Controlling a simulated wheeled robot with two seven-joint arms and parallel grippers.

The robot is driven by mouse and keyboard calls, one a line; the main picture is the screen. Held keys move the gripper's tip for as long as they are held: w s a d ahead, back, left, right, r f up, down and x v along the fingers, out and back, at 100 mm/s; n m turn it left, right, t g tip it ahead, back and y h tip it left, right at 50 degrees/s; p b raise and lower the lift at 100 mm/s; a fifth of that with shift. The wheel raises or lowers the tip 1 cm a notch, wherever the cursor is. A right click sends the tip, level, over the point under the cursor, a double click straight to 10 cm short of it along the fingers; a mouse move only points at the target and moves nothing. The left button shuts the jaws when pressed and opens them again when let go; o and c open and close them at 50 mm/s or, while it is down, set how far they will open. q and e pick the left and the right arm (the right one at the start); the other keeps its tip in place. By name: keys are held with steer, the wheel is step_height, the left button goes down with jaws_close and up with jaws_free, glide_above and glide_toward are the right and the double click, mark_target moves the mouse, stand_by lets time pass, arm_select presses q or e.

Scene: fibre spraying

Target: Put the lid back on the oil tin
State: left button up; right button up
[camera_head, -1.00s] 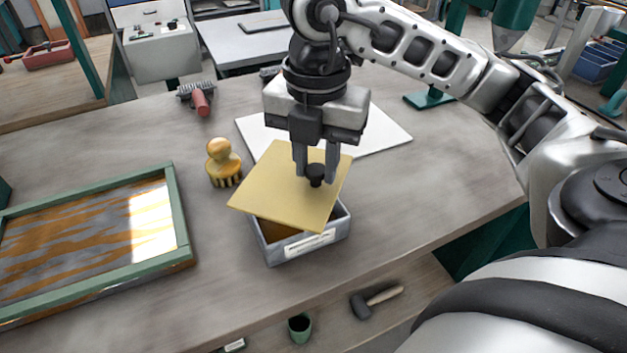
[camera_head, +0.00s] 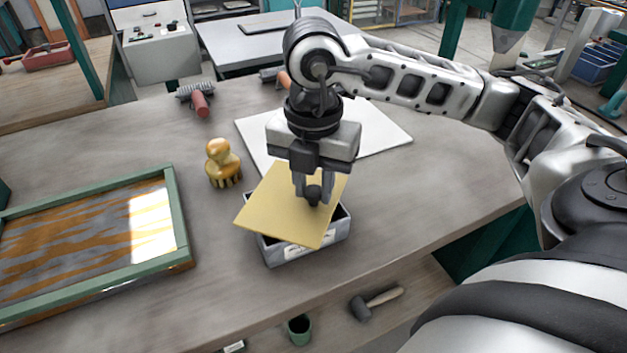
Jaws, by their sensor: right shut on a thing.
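The yellow lid (camera_head: 282,216) with a dark knob is held flat over the grey oil tin (camera_head: 279,255), turned at an angle to it. The lid covers most of the tin's opening; a dark strip of the inside shows at the right and the front label stays visible. My right gripper (camera_head: 313,198) is shut on the lid's knob. The lid overhangs the tin's left side, and I cannot tell whether it touches the rim. My left gripper is not in view.
A wooden-handled brush (camera_head: 222,165) stands left of the tin. A green-framed tray (camera_head: 180,225) lies at the left. A white sheet (camera_head: 388,134) lies behind the tin, and a red-handled brush (camera_head: 200,103) farther back. The bench (camera_head: 440,190) is clear to the right.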

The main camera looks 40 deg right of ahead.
mark_target(313, 190)
steer(key=shift+f, duration=0.25)
steer(key=o, duration=1)
steer(key=shift+r, duration=0.1)
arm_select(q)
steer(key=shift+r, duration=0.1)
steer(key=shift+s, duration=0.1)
arm_select(e)
steer(key=shift+r, duration=0.15)
steer(key=shift+r+p, duration=0.4)
steer(key=shift+p, duration=0.15)
step_height(313, 190, up, 5)
steer(key=shift+f, duration=0.2)
arm_select(q)
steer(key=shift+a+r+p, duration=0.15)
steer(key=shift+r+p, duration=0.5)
steer(key=shift+p, duration=0.3)
arm_select(e)
step_height(313, 190, up, 7)
steer(key=shift+r, duration=0.2)
